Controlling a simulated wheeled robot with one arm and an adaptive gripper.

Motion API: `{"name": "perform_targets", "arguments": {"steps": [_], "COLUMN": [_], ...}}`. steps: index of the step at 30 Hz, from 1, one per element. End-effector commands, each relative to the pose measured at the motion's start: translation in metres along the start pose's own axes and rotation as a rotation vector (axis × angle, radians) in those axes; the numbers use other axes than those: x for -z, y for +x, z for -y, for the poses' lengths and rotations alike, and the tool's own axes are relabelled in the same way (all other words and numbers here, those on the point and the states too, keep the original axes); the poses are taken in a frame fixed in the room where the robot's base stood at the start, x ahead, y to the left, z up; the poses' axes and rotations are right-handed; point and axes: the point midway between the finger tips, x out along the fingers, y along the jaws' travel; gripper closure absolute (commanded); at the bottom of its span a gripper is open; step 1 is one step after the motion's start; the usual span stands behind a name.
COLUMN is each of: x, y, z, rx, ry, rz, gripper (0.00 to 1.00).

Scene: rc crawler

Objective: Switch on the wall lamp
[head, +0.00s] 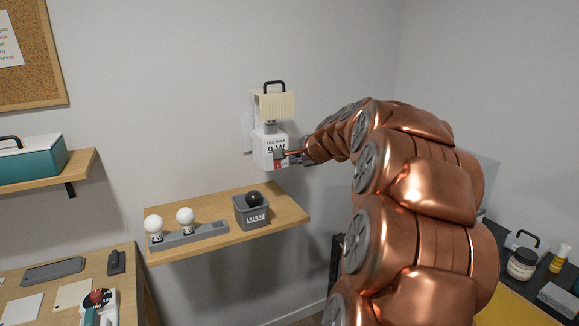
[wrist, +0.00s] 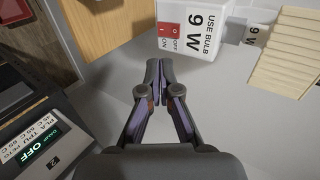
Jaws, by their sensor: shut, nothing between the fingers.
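The wall lamp has a pleated cream shade (head: 273,106) with a dark handle on top. Under it is a white box (head: 266,147) marked "USE BULB 9 W", fixed to the wall. A red switch (wrist: 171,37) marked "OFF" is on the box's face in the wrist view; I cannot tell which way it is set. A part marked "9 W" (wrist: 256,35) sits between box and shade. No glow shows. My gripper (wrist: 157,64) is shut and empty, its tips just short of the box near the switch. In the head view my gripper (head: 283,154) partly covers the box's front.
A wooden shelf (head: 285,217) below the lamp holds two white bulbs in a grey rack (head: 190,237) and a grey bin (head: 251,213) with a dark bulb. A device with an "OFF" display (wrist: 40,149) is at the wrist view's lower left. A teal box (head: 35,158) is farther left.

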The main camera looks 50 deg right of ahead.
Motion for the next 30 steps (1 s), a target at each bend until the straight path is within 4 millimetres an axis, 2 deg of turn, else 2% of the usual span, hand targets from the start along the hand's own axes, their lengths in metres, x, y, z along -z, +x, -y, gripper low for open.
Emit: {"name": "perform_targets", "arguments": {"steps": [4,10,30], "x": [0.0,-0.002,-0.009], "y": [-0.016,-0.027,-0.025], "z": [-0.001,0.001,-0.005], "rx": [-0.001,-0.001,-0.021], "ry": [-0.001,-0.002,-0.01], "rz": [0.002,0.003,0.021], "gripper": [1.0,1.0,1.0]}}
